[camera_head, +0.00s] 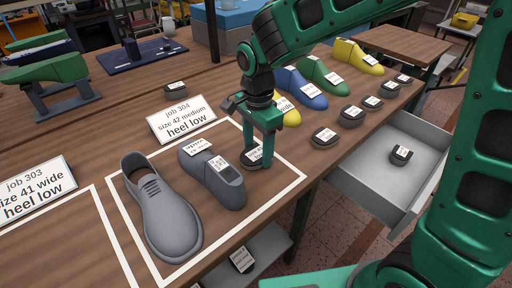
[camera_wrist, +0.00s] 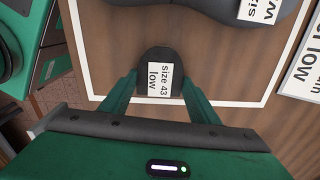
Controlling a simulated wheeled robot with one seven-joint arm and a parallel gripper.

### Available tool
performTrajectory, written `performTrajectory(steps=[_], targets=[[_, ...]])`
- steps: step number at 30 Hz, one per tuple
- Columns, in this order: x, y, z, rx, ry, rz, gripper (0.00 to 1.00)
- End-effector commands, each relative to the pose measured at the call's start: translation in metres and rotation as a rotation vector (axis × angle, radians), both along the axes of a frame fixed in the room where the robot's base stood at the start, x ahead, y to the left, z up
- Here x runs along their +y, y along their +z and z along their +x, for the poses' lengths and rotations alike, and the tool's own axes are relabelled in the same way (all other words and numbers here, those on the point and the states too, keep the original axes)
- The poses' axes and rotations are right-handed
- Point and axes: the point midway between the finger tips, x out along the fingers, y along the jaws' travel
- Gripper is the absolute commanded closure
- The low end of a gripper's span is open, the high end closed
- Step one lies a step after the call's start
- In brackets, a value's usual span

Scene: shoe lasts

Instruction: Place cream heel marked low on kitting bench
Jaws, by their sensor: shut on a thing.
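A dark heel with a white label reading "size 43 low" sits between the fingers of my gripper in the wrist view (camera_wrist: 160,56). No cream body colour shows on it; only its label is pale. My gripper (camera_head: 256,146) is shut on this heel, which also shows partly hidden behind a finger in the head view (camera_head: 248,164). It is at or just above the kitting bench (camera_head: 125,105), inside the right end of a white outlined area. A grey shoe (camera_head: 160,215) and a dark grey shoe last (camera_head: 215,180) lie in the same outline.
A sign (camera_head: 181,116) reads "job 304 size 42 medium heel low"; another sign (camera_head: 35,190) reads job 303. Several coloured lasts and dark heels stand to the right. An open drawer (camera_head: 370,185) holds a heel (camera_head: 401,155). Another heel (camera_head: 242,259) lies on a lower shelf.

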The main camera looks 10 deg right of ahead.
Motion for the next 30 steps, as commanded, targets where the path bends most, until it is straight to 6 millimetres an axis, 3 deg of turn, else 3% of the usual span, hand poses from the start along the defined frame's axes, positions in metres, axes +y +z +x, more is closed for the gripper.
performTrajectory(steps=[9, 10, 12, 23, 30], targets=[[0.000, -0.003, 0.000, 0.000, -0.001, 0.000, 0.67], [0.000, -0.003, 0.000, 0.000, -0.001, 0.000, 0.42], [-0.001, -0.003, 0.000, 0.000, -0.001, 0.000, 0.26], [-0.001, 0.001, 0.001, -0.002, -0.002, 0.001, 0.26], [-0.001, 0.034, 0.002, -0.005, -0.003, 0.003, 0.26]])
